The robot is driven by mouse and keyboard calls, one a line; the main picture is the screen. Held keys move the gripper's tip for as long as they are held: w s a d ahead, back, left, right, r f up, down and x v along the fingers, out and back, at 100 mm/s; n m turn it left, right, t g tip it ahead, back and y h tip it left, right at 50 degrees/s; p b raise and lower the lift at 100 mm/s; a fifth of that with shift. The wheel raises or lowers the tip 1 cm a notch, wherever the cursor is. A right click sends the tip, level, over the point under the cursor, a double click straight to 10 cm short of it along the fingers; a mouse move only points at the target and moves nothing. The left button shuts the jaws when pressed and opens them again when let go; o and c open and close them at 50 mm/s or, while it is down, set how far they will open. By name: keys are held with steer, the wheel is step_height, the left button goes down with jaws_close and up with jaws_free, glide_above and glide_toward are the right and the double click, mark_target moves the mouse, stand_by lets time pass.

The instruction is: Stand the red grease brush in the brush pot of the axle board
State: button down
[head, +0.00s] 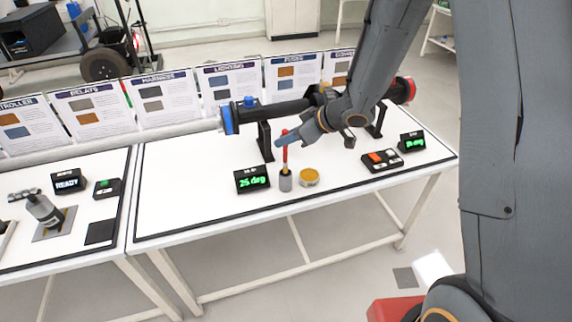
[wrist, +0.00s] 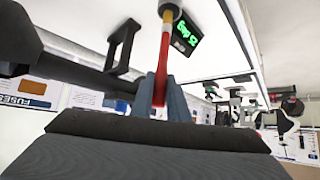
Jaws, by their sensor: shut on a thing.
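The red grease brush (head: 285,156) is upright, with its red handle between the fingers of my gripper (head: 290,138). The wrist view shows the handle (wrist: 161,72) between both fingers, with a yellowish lower part running away from them. The small grey brush pot (head: 285,184) stands on the white board directly under the brush. The brush's lower end meets the pot's mouth, and its tip is hidden there. In the wrist view the pot (wrist: 172,5) is cut off by the top edge. How deep the brush sits I cannot tell.
An open tin of amber grease (head: 309,177) stands right of the pot. A display reading 25 deg (head: 252,179) stands left. The axle (head: 280,110) on black stands runs behind. A black switch box (head: 382,160) sits right. The front board edge is clear.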

mark_target(287, 157)
steer(key=shift+f+p, duration=0.6)
steer(key=shift+f, duration=3.1)
steer(key=c, duration=1.7)
jaws_free()
steer(key=shift+r, duration=0.1)
